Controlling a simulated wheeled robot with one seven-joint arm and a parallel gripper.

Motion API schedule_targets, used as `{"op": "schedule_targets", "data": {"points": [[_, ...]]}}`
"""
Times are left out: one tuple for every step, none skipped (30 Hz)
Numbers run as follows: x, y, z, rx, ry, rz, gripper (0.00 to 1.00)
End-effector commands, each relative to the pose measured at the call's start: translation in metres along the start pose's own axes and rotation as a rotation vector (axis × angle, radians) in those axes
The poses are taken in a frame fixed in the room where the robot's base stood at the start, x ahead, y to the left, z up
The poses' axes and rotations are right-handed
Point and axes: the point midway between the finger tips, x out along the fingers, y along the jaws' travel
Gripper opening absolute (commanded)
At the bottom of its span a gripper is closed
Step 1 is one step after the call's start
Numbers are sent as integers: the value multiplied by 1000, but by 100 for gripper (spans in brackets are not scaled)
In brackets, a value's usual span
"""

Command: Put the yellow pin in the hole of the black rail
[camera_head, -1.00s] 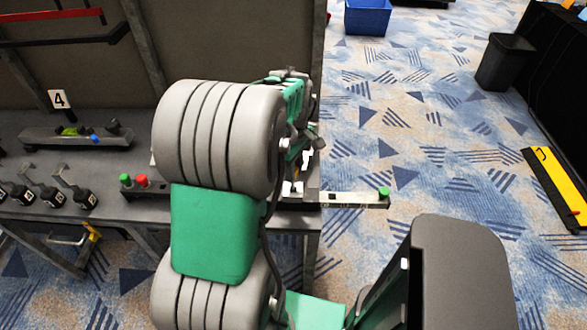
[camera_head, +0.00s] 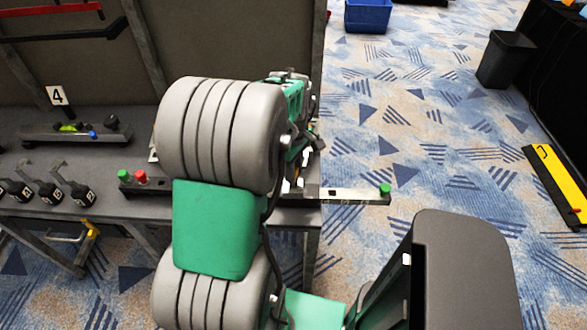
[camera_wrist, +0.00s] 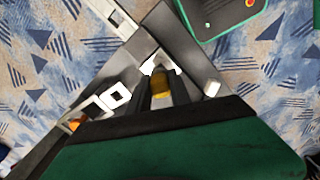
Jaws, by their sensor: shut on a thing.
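My gripper (camera_wrist: 162,82) is shut on the yellow pin (camera_wrist: 162,85) in the wrist view; the pin shows between its two dark fingers. The long, narrow rail (camera_head: 350,195) in the head view lies along the front of the bench and sticks out past its right end. It carries a green cap (camera_head: 385,189) at the right and green (camera_head: 123,176) and red (camera_head: 141,176) caps at the left. My arm hides its middle and most of my gripper in the head view. I cannot tell whether the pin touches the rail or is in a hole.
The grey bench (camera_head: 30,125) holds a rack (camera_head: 70,133) by a "4" sign (camera_head: 58,95) and several black hooked weights (camera_head: 48,194). White fittings (camera_wrist: 115,95) sit close to my gripper in the wrist view.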

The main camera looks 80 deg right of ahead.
Motion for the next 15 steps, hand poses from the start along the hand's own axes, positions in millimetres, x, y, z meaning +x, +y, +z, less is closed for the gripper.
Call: {"op": "schedule_targets", "data": {"points": [[2,0,0,0,0,0,0],[3,0,0,0,0,0,0],[5,0,0,0,0,0,0],[6,0,0,0,0,0,0],[6,0,0,0,0,0,0],[8,0,0,0,0,-1,0],[9,0,0,0,0,-1,0],[10,0,0,0,0,-1,0],[11,0,0,0,0,-1,0],[11,0,0,0,0,-1,0],[12,0,0,0,0,-1,0],[12,0,0,0,0,-1,0],[12,0,0,0,0,-1,0],[12,0,0,0,0,-1,0],[12,0,0,0,0,-1,0]]}}
